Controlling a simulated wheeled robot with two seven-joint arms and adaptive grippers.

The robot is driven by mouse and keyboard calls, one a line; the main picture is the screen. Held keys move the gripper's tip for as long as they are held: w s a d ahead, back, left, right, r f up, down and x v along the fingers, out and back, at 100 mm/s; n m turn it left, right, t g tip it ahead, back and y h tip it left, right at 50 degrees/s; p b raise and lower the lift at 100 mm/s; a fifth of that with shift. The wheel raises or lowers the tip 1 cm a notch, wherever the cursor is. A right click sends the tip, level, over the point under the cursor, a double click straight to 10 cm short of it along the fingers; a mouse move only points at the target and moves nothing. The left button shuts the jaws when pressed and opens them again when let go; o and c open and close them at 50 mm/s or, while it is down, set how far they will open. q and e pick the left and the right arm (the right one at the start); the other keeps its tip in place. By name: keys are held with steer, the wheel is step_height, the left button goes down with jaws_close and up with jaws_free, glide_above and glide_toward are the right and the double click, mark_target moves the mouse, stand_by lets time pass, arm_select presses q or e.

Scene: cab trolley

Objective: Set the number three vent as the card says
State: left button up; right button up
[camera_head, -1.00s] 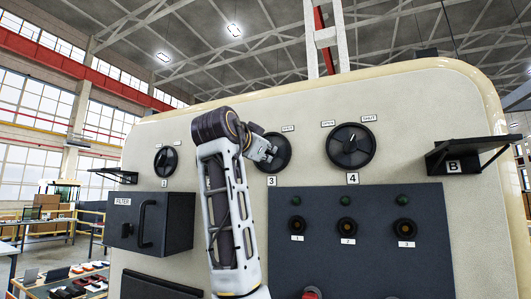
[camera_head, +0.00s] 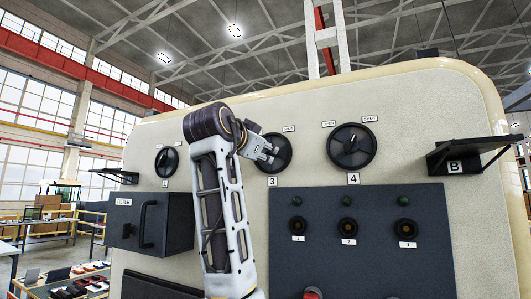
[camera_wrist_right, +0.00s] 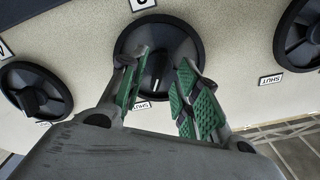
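The number three vent dial (camera_head: 279,152) is a round black dial on the pale panel, above its plate marked 3 (camera_head: 272,182). My right gripper (camera_head: 271,154) is in front of it and hides its left part. In the right wrist view, the dial (camera_wrist_right: 130,42) has a black raised knob (camera_wrist_right: 157,72). The green-padded fingers of my right gripper (camera_wrist_right: 155,68) are apart, one on each side of the knob. A gap seems to show beside the knob; I cannot tell whether a finger touches it. No readable card is in view. My left gripper is not in view.
The dial marked 4 (camera_head: 351,146) is to the right, and another dial (camera_head: 166,161) is to the left. A black filter box (camera_head: 165,222) and a dark button panel (camera_head: 360,265) are below. A shelf marked B (camera_head: 468,152) juts out at the right.

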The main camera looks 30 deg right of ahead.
steer(key=v, duration=1)
stand_by(0.6)
